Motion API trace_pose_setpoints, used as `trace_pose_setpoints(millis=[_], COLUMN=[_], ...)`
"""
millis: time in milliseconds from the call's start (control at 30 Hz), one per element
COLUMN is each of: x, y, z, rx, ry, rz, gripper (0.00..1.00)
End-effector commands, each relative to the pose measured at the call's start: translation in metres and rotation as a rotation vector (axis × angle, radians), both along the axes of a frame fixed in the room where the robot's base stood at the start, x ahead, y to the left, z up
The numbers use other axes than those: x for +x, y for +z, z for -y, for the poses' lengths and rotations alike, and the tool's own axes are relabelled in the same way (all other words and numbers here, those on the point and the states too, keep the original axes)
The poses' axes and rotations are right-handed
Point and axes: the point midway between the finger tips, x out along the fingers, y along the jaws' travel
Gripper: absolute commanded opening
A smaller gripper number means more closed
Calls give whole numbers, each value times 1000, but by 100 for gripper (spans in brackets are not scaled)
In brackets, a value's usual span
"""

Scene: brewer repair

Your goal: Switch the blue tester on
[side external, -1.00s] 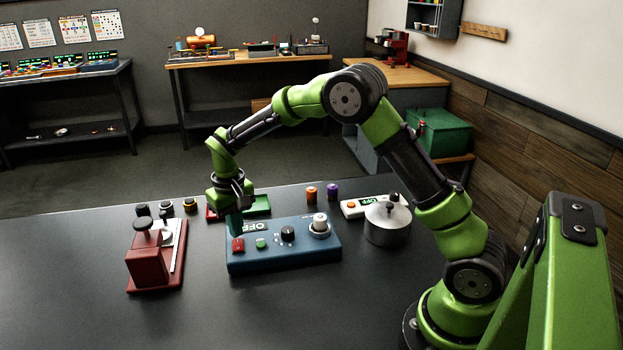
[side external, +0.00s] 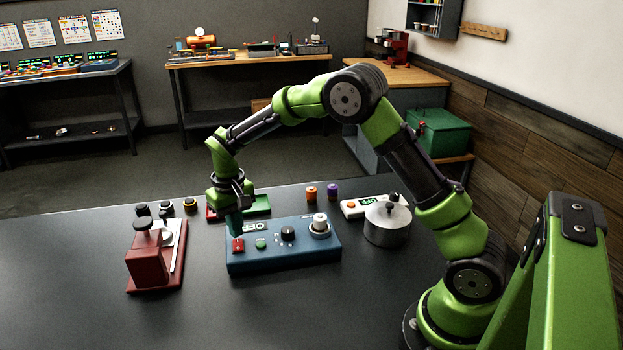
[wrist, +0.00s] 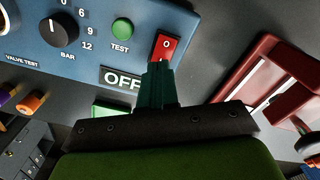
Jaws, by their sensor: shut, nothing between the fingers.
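The blue tester (side external: 285,258) stands on the dark table, with a red rocker switch (side external: 238,246) at its left end, a green button (side external: 261,244), a black dial (side external: 288,233) and a sign reading OFF. My gripper (side external: 236,228) is shut and empty, pointing down just behind the red switch. In the wrist view the closed fingertips (wrist: 159,68) are at the edge of the red switch (wrist: 166,47), over its side marked with a line; the side marked O shows clear. The OFF sign (wrist: 121,80) is beside the fingers. I cannot tell whether the fingertips touch the switch.
A red press-like device (side external: 150,262) stands left of the tester. A steel pot (side external: 387,223) and a white device (side external: 355,208) are to the right. Orange (side external: 312,193) and purple (side external: 333,191) cylinders stand behind. The table's front is clear.

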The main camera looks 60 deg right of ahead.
Motion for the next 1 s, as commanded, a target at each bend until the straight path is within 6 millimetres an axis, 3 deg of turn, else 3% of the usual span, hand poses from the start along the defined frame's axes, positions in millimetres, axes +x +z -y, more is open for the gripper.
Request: trace_pose_setpoints(millis=[1000], x=[0], y=[-9], z=[0], rx=[0], ry=[-1], rz=[-1], gripper=[0])
